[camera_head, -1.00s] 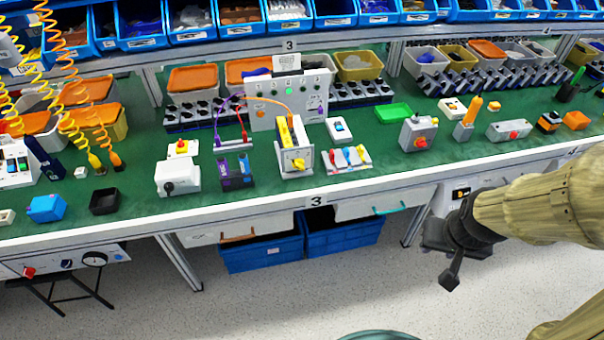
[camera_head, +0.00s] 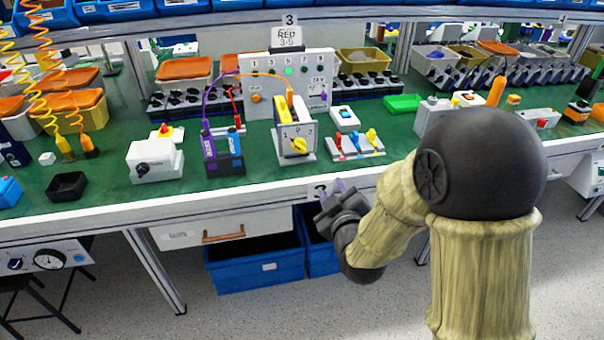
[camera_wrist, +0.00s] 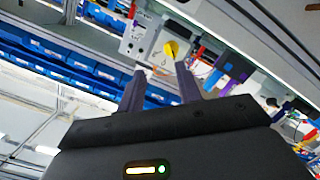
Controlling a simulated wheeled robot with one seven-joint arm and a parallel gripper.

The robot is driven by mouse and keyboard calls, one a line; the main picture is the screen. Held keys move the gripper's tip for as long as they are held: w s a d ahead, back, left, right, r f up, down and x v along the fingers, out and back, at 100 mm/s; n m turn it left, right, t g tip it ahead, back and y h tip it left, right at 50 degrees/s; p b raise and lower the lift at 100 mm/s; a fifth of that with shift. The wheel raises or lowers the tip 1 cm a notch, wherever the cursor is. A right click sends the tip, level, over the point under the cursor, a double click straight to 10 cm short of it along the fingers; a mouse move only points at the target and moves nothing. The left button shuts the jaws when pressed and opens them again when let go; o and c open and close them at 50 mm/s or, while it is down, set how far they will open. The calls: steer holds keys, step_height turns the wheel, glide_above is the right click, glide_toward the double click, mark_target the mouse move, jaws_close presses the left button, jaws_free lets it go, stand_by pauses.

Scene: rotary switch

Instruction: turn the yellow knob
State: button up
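The yellow knob (camera_head: 299,146) sits on the front face of a white switch box (camera_head: 283,134) near the front edge of the green bench. It also shows in the wrist view (camera_wrist: 171,49), beyond and between my fingertips. My gripper (camera_head: 332,189) is in front of the bench edge, below and to the right of the knob, and apart from it. In the wrist view my gripper (camera_wrist: 160,68) has its two fingers spread with nothing between them.
A purple and blue block (camera_head: 222,165) stands left of the switch box, with cables running to the panel (camera_head: 320,70). A white base with coloured levers (camera_head: 352,146) stands to its right. A white box with a black knob (camera_head: 153,160) is further left.

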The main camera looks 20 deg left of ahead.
mark_target(301, 150)
steer(key=a, duration=0.1)
steer(key=a+f+n+y+b, duration=0.1)
steer(key=s+a+t, duration=0.1)
steer(key=shift+s+f+n+y, duration=0.1)
steer(key=shift+f+n+y, duration=0.2)
steer(key=shift+y, duration=0.1)
steer(key=shift+a, duration=0.1)
steer(key=x, duration=1.7)
steer(key=shift+w+b, duration=0.25)
steer(key=shift+b, duration=0.05)
jaws_close()
